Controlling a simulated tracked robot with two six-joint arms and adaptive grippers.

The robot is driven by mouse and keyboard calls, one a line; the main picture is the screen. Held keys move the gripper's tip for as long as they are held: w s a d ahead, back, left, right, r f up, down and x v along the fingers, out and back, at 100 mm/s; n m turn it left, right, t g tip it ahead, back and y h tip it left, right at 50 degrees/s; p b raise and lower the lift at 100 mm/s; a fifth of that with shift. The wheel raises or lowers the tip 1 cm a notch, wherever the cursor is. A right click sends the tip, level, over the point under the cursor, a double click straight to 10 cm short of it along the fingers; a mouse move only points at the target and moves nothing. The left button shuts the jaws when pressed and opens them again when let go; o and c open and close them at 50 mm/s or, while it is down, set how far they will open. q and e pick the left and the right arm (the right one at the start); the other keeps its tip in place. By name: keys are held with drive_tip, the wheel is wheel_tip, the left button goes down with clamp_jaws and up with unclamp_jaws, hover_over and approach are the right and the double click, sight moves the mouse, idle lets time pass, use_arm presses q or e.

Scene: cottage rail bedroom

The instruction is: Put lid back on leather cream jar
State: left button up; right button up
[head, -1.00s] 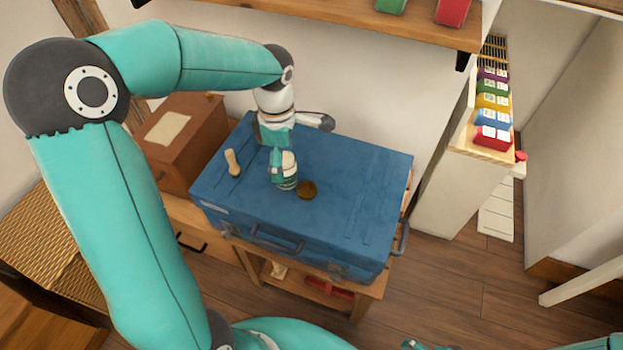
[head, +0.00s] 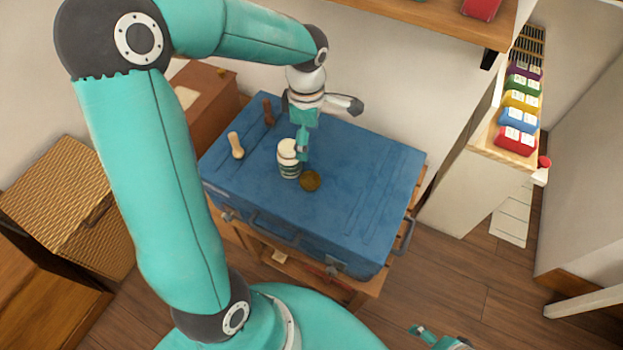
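A pale jar (head: 289,169) with green bands and a whitish top stands upright on the blue case. A flat round brown disc (head: 310,181), which looks like the lid, lies on the case just right of and in front of the jar. My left gripper (head: 302,155) points down at the right side of the jar, behind the disc. Its fingers overlap the jar's edge in view, and I cannot tell whether they touch it or are open. My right gripper (head: 438,338) is low at the bottom edge, partly cut off, away from the case.
The blue case (head: 365,185) sits on a wooden stand, its right half clear. A pale wooden tool (head: 235,145) and a dark brown one (head: 268,111) lie left of the jar. A brown box (head: 208,125) stands behind left. A shelf (head: 430,22) overhangs the back.

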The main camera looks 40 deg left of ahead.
use_arm(q)
hover_over(310, 179)
drive_tip(key=f, duration=0.9)
drive_tip(key=shift+a+f, duration=0.3)
drive_tip(key=shift+a, duration=0.05)
drive_tip(key=f, duration=0.4)
drive_tip(key=shift+d+f, duration=0.1)
drive_tip(key=shift+d, duration=0.3)
drive_tip(key=shift+f, duration=0.5)
drive_tip(key=shift+c, duration=0.3)
drive_tip(key=c, duration=0.9)
